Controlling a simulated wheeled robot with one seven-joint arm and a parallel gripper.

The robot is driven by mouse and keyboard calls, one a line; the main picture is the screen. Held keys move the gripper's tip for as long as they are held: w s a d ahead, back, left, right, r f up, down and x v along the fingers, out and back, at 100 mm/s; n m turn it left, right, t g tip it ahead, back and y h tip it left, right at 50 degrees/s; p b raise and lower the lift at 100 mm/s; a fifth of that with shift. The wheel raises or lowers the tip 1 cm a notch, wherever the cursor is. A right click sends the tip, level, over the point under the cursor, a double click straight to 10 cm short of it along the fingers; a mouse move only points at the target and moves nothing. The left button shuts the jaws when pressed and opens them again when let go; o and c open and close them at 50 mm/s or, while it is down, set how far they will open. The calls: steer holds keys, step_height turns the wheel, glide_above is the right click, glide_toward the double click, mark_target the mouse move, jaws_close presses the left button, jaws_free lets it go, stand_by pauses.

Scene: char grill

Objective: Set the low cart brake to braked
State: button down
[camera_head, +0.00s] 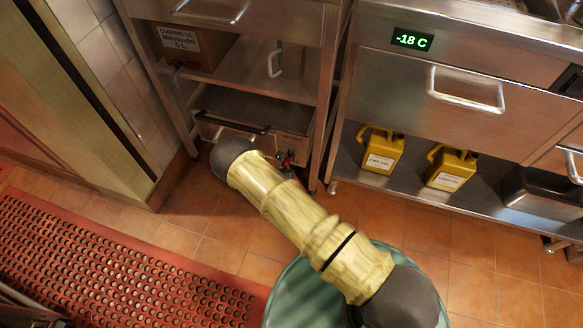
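The low cart (290,146) is a shallow steel box with a dark top, standing low under the steel counter at the upper middle. A dark bar handle (232,124) runs along its front. A small red part (283,157) with dark pieces around it shows at the cart's front right, just beside my arm. I cannot tell whether it is the brake or how it is set. My pale yellow arm reaches from the lower right up to the cart's front and covers part of it. My gripper does not show clearly; it is hidden past the dark arm joint.
Steel counter legs stand on both sides of the cart. Two yellow oil jugs (381,151) (452,169) sit on the right lower shelf. A cardboard box (187,45) is on the shelf above the cart. A red perforated mat (95,265) lies left; tiled floor is clear between.

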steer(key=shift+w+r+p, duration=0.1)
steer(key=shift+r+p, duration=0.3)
steer(key=shift+p, duration=0.1)
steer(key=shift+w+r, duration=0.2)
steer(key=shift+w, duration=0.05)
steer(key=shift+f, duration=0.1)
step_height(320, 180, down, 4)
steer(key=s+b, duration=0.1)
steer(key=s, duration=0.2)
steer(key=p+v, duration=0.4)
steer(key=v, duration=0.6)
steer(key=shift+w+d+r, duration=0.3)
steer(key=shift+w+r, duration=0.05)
